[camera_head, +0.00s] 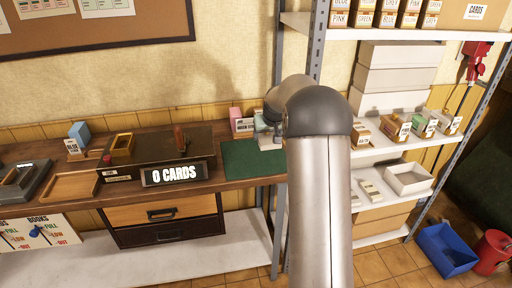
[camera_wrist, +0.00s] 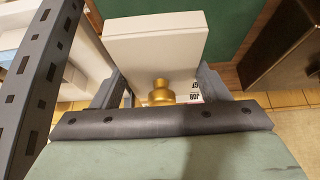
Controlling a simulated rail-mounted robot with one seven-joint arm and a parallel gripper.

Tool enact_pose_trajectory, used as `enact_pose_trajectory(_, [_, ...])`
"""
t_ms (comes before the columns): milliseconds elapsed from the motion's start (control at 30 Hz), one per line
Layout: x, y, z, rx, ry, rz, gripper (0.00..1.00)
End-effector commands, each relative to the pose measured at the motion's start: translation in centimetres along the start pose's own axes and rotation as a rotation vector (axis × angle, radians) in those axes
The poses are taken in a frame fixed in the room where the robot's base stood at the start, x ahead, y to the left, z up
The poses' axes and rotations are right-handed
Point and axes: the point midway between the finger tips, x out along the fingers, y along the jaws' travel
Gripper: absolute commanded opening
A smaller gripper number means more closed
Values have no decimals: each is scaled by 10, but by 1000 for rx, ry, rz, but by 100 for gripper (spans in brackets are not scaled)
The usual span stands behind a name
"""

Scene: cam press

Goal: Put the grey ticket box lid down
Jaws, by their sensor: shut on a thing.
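The grey ticket box lid (camera_wrist: 155,45) is a pale slab in the wrist view, with a brass knob (camera_wrist: 160,92) in front of it. My gripper (camera_wrist: 160,82) is shut on the lid, with one finger on each side of the knob. I cannot tell whether the fingers press on the knob or the lid's edges. A white label with dark print (camera_wrist: 194,90) shows partly behind the right finger. In the head view, my gripper (camera_head: 270,115) is over the right end of the counter by the green mat (camera_head: 250,158). My arm hides most of the lid there.
A pink block with a white label (camera_head: 240,124) stands behind the mat. The "0 CARDS" sign (camera_head: 178,173) is on a dark unit to the left. A metal shelf post (camera_head: 279,70) rises close by my gripper, and shelves with boxes stand to the right. The mat's left part is clear.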

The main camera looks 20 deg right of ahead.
Motion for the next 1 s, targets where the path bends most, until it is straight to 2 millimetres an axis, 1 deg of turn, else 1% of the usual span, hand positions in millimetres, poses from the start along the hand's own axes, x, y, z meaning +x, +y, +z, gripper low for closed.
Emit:
enact_pose_trajectory(33, [8, -11, -7, -4, -3, -2, 46])
enact_pose_trajectory(100, [27, -17, -4, -1, -5, -1, 46])
enact_pose_trajectory(200, [47, -26, -6, -2, -3, -1, 46])
enact_pose_trajectory(300, [60, -32, -6, -1, -2, -1, 46])
enact_pose_trajectory(567, [79, -39, -5, 0, -3, 0, 46])
enact_pose_trajectory(733, [99, -39, 8, 1, -1, 0, 46])
enact_pose_trajectory(800, [102, -39, 9, 1, -1, 0, 46])
enact_pose_trajectory(1000, [103, -39, 9, 1, 0, 0, 46])
